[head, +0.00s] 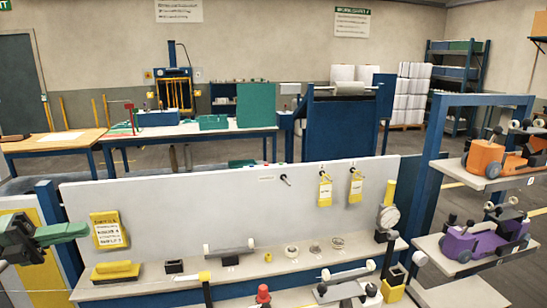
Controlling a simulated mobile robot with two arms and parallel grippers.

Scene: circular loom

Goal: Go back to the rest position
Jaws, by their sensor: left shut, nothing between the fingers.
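My left gripper (62,234) comes in from the left edge, with a dark body and green fingers. It is shut and empty, in front of the left end of the grey panel and to the left of the yellow sign on it. It appears apart from the things on the shelf. My right gripper is not in view.
A grey panel (230,210) stands ahead, with a yellow sign (109,231) and hanging yellow tags (325,191). Its shelf (140,289) holds a yellow block (115,271), rollers and rings. A blue rack (432,165) at right holds orange (487,158) and purple (470,243) devices.

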